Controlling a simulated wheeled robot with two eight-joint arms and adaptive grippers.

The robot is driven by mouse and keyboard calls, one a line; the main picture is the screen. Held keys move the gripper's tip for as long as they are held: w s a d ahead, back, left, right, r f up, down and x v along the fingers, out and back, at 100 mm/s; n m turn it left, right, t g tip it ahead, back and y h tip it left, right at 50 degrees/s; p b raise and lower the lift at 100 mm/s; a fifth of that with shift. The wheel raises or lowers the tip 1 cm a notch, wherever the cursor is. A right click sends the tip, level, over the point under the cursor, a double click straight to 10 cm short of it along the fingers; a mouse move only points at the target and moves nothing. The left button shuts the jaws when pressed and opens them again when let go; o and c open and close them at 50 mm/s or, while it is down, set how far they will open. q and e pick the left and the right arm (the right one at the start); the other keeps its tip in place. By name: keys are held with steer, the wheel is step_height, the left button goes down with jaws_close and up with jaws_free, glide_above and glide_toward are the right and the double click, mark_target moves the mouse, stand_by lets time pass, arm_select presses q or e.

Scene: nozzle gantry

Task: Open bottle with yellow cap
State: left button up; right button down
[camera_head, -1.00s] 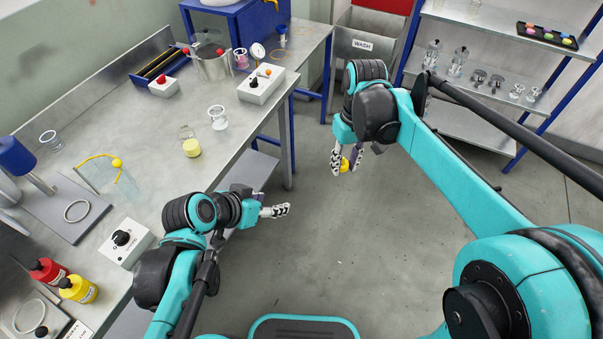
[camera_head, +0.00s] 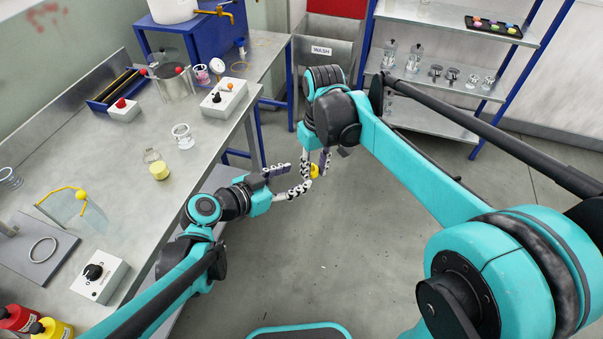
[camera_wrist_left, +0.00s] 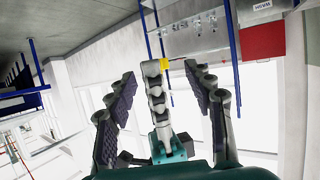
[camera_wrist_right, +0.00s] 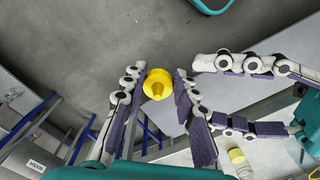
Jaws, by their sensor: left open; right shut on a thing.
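My right gripper (camera_wrist_right: 160,92) is shut on a yellow round piece with a small knob (camera_wrist_right: 157,84), in the air off the bench. This yellow piece looks like a cap; I cannot tell whether a bottle body is hidden behind it. It also shows in the head view (camera_head: 314,170) and as a small patch in the left wrist view (camera_wrist_left: 164,64). My left gripper (camera_head: 292,181) is open and empty, its fingers pointing at the right gripper. In the left wrist view, a right-gripper finger appears between the left gripper's spread fingers (camera_wrist_left: 163,95); contact cannot be told.
Red (camera_head: 18,318) and yellow (camera_head: 50,329) black-capped bottles stand at the bench's near end. A glassware shelf (camera_head: 425,113) is at the back right. The floor between is clear.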

arm_select(q)
steer(key=shift+x, duration=2.15)
steer(key=shift+s, duration=0.1)
steer(key=c, duration=1.2)
arm_select(e)
steer(key=c, duration=1.1)
jaws_free()
steer(key=shift+s, duration=0.1)
arm_select(q)
steer(key=shift+o, duration=0.2)
steer(key=shift+a, duration=0.15)
steer(key=shift+w, duration=0.2)
